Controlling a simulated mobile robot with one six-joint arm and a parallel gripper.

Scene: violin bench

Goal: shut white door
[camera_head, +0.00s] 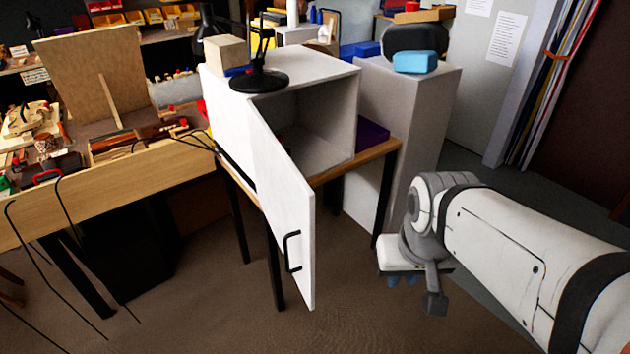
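The white door (282,205) hangs wide open at the front of a white cabinet (330,88) and juts out toward me. A black bar handle (292,252) sits low near its free edge. The cabinet's inside is dark and looks mostly empty; part of it is hidden behind the door. My gripper (434,303) hangs at the end of my arm, to the right of the door and apart from it. Its fingers are small and seen at an angle, so I cannot tell whether they are open or shut.
The cabinet stands on a wooden table (385,150) with black legs. A black stand (258,80) and a beige block (225,52) sit on top. A grey pedestal (425,110) with a blue block (415,62) stands right. A cluttered workbench (110,190) is left. Floor in front is clear.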

